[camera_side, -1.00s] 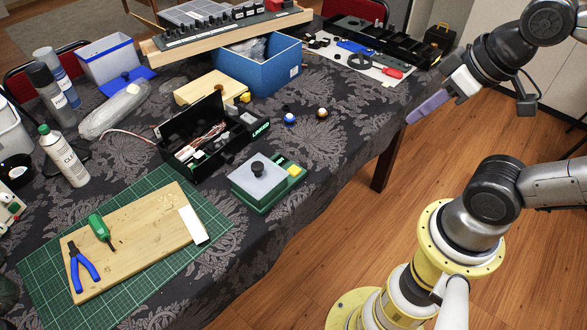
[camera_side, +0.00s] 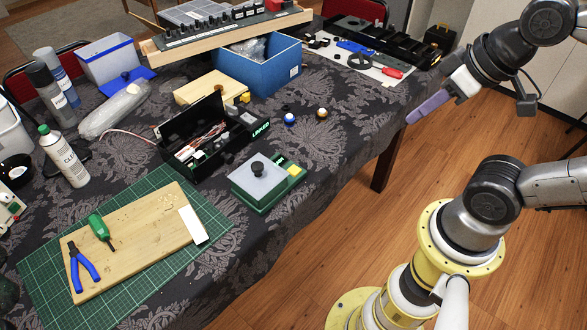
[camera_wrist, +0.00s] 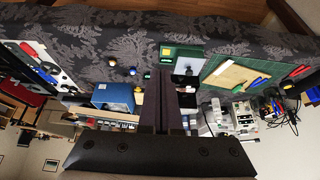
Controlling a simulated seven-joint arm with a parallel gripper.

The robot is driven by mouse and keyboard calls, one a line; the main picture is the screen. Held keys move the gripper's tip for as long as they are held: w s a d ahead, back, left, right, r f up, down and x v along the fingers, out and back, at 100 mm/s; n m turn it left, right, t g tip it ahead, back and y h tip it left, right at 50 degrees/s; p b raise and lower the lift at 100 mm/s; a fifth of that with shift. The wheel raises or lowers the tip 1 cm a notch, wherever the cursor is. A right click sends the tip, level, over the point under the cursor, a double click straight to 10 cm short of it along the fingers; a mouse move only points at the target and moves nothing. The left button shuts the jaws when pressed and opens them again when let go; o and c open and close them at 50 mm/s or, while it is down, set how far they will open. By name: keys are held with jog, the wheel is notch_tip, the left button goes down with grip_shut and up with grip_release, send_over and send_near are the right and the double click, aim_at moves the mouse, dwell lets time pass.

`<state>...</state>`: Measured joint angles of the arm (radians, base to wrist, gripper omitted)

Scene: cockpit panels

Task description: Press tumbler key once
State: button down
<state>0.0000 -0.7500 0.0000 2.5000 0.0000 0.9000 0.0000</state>
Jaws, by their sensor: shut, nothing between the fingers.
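My gripper (camera_side: 428,106) is shut and empty, with purple fingers. It hangs in the air past the table's right edge, well apart from every panel. Its fingers also show in the wrist view (camera_wrist: 160,78). A green box (camera_side: 262,202) with a grey top, a black knob (camera_side: 257,168) and a yellow part (camera_side: 294,170) stands near the table's front edge. It also shows in the wrist view (camera_wrist: 168,52). A long wood-framed panel (camera_side: 228,30) with several black switches or knobs lies at the back. I cannot tell which part is the tumbler key.
A black open case (camera_side: 205,152) with wires stands behind the green box. A green mat (camera_side: 140,290) with a wooden board (camera_side: 135,245) and tools lies front left. Cloth right of the green box is clear.

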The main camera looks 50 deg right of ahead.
dwell(0.8)
jog(key=w+r+m+t, duration=0.4)
jog(key=w, duration=0.5)
jog(key=m+y, duration=0.1)
jog(key=m, duration=0.3)
send_over(297, 172)
notch_tip(297, 172, down, 22)
jog(key=shift+s+f, duration=0.1)
jog(key=shift+f, duration=4.35)
jog(key=shift+f, duration=0.1)
